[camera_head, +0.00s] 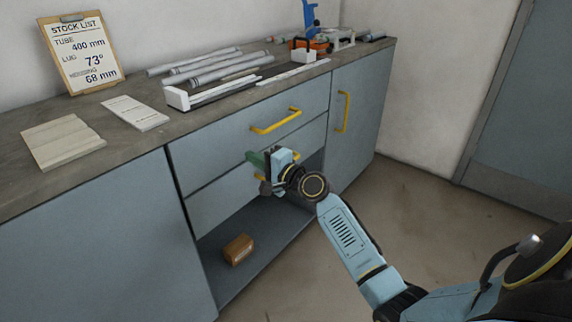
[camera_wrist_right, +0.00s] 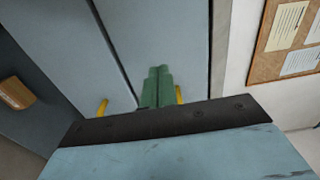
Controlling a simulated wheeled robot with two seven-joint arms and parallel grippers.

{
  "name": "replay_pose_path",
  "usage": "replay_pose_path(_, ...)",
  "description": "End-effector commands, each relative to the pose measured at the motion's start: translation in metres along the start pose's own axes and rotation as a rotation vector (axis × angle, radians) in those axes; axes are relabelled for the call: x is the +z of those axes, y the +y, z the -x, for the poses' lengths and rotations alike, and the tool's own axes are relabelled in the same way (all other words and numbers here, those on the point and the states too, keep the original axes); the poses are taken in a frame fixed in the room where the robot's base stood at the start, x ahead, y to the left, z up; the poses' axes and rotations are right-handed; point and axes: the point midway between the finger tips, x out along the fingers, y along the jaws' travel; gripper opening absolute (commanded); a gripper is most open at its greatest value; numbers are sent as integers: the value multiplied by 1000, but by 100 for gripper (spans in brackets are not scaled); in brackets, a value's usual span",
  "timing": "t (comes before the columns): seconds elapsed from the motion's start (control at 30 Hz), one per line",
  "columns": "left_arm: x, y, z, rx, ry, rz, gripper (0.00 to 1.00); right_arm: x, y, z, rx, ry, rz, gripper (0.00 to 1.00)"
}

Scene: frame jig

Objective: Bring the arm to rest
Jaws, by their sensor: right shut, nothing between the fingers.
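My right gripper (camera_head: 256,160) is in front of the cabinet's drawers, below the upper drawer's yellow handle (camera_head: 275,121). Its green fingers (camera_wrist_right: 157,86) are together in the right wrist view, with nothing between them. My right arm comes in from the lower right of the head view. It partly hides the lower drawer's yellow handle. I cannot tell from these views whether the fingers touch the drawer front. My left gripper is not in view.
The grey worktop (camera_head: 150,148) holds several tubes (camera_head: 215,66), a white-ended fixture (camera_head: 178,98), an orange tool (camera_head: 311,45) and flat boards (camera_head: 62,140). A stock list clipboard (camera_head: 82,52) leans on the wall. A brown box (camera_head: 238,249) lies on the open lower shelf. Floor (camera_head: 420,195) at right is clear.

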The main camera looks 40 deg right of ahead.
Motion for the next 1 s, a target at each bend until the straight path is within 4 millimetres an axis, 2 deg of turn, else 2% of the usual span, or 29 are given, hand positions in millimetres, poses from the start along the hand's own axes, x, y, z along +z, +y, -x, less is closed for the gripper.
replay_pose_path(0.1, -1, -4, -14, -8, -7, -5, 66, 1, -1, 26, 3, -3, 1, 0)
replay_pose_path(0.3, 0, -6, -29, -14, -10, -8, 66, 1, 1, 57, 3, -3, 0, 0)
replay_pose_path(0.5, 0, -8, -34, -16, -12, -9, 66, 0, 0, 71, 1, -2, 0, 0)
replay_pose_path(0.73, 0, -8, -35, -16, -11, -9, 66, 3, 3, 74, 10, -8, 10, 0)
replay_pose_path(0.87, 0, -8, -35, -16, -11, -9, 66, 31, 27, 82, 95, -75, 125, 0)
replay_pose_path(0.97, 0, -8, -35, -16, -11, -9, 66, 73, 66, 102, 236, -191, 317, 0)
replay_pose_path(1.0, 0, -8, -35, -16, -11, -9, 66, 92, 86, 115, 305, -251, 413, 0)
